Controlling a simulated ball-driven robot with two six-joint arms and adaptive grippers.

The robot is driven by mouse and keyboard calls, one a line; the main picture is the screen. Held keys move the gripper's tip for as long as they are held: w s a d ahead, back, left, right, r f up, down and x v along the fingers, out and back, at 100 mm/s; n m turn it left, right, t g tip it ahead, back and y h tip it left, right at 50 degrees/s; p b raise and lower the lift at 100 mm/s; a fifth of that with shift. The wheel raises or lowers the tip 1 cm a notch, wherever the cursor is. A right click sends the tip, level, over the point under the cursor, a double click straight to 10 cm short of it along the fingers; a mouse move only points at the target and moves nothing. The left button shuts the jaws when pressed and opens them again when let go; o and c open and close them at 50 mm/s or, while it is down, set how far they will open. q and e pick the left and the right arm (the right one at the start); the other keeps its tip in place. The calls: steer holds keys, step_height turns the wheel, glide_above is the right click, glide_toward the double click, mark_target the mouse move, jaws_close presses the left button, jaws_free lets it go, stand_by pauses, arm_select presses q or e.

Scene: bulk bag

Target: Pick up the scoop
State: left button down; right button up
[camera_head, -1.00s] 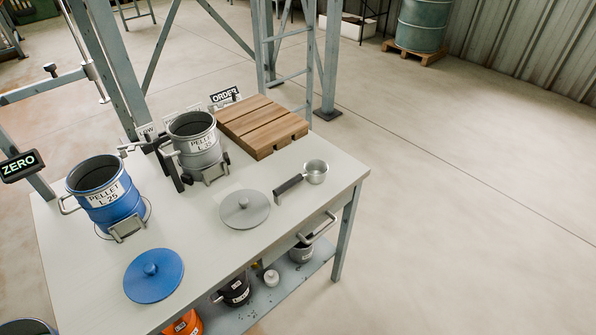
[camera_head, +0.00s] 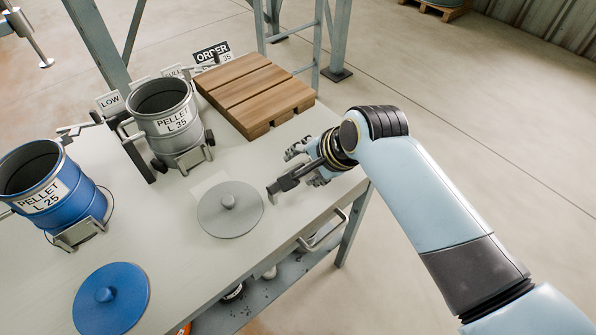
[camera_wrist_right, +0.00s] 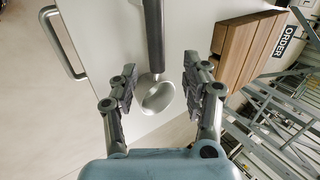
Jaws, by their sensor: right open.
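The scoop is a metal cup with a dark handle. In the right wrist view its cup (camera_wrist_right: 158,97) lies between my open fingers, and its handle points away from the gripper. In the head view the handle (camera_head: 285,184) shows on the table, while my gripper hides most of the cup. My right gripper (camera_head: 308,165) is over the scoop at the table's right edge. In the right wrist view the gripper (camera_wrist_right: 165,90) has its fingers spread on both sides of the scoop, not closed on it.
A grey lid (camera_head: 230,212) lies left of the scoop, and a slatted wooden board (camera_head: 255,92) lies behind it. A grey pail (camera_head: 170,118), a blue pail (camera_head: 42,190) and a blue lid (camera_head: 110,300) are farther left. A drawer handle (camera_head: 325,232) sticks out at the table's front.

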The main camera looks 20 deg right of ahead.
mark_target(298, 168)
steer(key=shift+w+a+f, duration=0.3)
steer(key=shift+w+f, duration=0.05)
steer(key=shift+f, duration=0.1)
steer(key=shift+w+d+f, duration=0.25)
steer(key=shift+d+f, duration=0.1)
steer(key=shift+f, duration=0.35)
steer(key=x, duration=0.2)
steer(key=shift+w+f, duration=0.1)
steer(key=shift+f, duration=0.1)
steer(key=shift+w+a+f, duration=0.1)
steer(key=shift+w+f, duration=0.25)
steer(key=shift+f, duration=0.15)
steer(key=shift+s, duration=0.1)
steer(key=c, duration=0.4)
jaws_close()
arm_select(q)
steer(key=w, duration=0.4)
steer(key=shift+d+t, duration=0.1)
steer(key=shift+t, duration=0.2)
steer(key=shift+s, duration=0.3)
